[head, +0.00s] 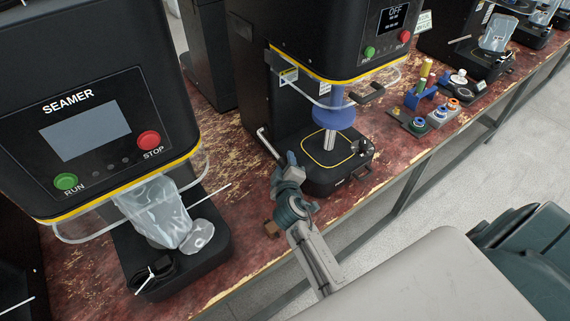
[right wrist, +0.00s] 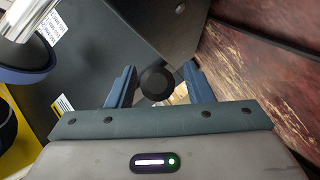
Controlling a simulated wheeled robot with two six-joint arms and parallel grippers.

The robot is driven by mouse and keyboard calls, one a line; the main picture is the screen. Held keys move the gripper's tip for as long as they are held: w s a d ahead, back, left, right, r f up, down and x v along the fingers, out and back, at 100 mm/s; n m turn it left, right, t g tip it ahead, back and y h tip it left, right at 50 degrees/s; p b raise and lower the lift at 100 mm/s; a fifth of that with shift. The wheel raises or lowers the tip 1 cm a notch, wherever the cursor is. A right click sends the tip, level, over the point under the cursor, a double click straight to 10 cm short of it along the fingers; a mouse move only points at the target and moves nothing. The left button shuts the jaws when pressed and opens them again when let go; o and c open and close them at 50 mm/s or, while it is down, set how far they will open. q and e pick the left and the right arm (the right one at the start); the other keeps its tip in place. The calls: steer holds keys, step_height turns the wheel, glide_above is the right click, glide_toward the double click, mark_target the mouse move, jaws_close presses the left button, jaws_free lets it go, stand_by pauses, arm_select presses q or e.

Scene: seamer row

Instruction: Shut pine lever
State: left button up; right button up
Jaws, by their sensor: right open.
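The middle seamer (head: 325,150) has a thin metal lever (head: 267,143) on its left side, slanting down toward my right gripper (head: 287,163). I cannot read any "pine" label on it. In the right wrist view, a round black knob (right wrist: 157,84) sits between the two blue fingers of my open right gripper, with a gap on each side. The lever's lower end is hidden behind the gripper in the head view. My left gripper is not in view.
The left seamer (head: 85,130) has a clear bag (head: 158,212) beneath it. Blue-ringed parts and small fixtures (head: 420,122) lie right of the middle seamer. The worn red bench (head: 240,240) has bare room between the two machines. A pale grey surface (head: 420,280) fills the lower right.

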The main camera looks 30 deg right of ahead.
steer(key=shift+w+d+f, duration=0.15)
steer(key=shift+w+d, duration=0.15)
steer(key=shift+w, duration=0.35)
